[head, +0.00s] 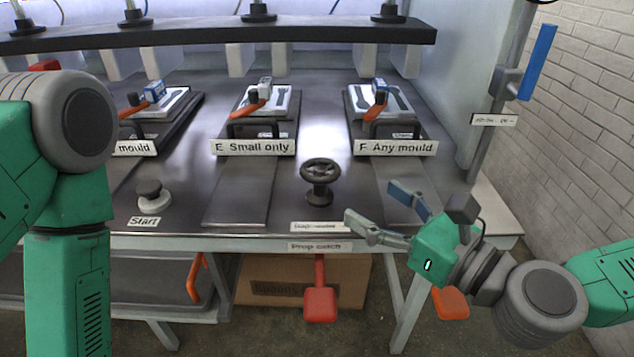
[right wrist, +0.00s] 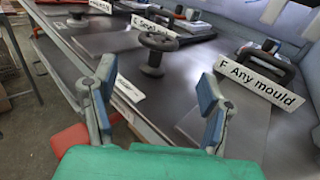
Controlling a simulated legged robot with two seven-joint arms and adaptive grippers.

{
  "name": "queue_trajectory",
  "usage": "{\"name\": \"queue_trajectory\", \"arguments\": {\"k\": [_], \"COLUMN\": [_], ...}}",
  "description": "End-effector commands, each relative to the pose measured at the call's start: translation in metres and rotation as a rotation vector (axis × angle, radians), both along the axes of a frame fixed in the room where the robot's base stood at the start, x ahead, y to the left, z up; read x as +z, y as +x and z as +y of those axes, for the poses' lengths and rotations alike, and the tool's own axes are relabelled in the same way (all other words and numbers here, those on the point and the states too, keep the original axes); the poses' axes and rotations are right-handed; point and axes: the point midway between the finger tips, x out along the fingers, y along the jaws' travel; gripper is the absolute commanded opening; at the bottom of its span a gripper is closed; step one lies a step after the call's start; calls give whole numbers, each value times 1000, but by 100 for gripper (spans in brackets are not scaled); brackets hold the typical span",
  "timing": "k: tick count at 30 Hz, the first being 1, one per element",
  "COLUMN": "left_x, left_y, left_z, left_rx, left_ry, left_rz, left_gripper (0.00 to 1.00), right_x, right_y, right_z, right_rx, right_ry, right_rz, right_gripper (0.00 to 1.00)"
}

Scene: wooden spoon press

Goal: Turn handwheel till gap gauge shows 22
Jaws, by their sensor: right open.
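The dark handwheel (head: 320,172) stands on a short post on the metal bench, between the plates labelled E and F. It also shows in the right wrist view (right wrist: 158,42), ahead of my fingers. My right gripper (head: 390,214) is open and empty, to the right of the handwheel and nearer the bench's front edge, apart from it. Its two fingers show spread in the right wrist view (right wrist: 156,95). No readable gap gauge number shows; a small label (head: 494,120) on the right post is too blurred to read. My left gripper is out of view.
Mould stations with handles, E Small only (head: 254,147) and F Any mould (head: 397,147), stand behind. A Start button (head: 150,195) is at the left. A red Prop catch lever (head: 320,303) hangs below the front edge. A dark beam (head: 220,36) spans the back.

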Motion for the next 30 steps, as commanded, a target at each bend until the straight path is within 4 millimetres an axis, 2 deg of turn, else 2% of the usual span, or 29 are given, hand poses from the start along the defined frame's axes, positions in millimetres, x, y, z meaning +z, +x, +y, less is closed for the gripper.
{"name": "queue_trajectory", "arguments": {"k": [1, 8, 11, 18, 24, 30], "left_x": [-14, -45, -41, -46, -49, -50], "left_y": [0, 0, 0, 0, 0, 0], "left_z": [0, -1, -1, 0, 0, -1], "left_rx": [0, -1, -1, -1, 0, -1], "left_ry": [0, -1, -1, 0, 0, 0], "left_rz": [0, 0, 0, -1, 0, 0], "left_gripper": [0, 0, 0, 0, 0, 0], "right_x": [-5, -5, -1, -1, -1, 0], "right_y": [2, 6, 24, 61, 81, 87], "right_z": [2, 10, 28, 62, 77, 83], "right_rx": [2, 6, 6, 6, 4, 5], "right_ry": [1, -2, -5, -6, -4, -2], "right_rz": [-4, -5, -2, -3, -1, -1], "right_gripper": [68, 68, 68, 68, 68, 68]}}
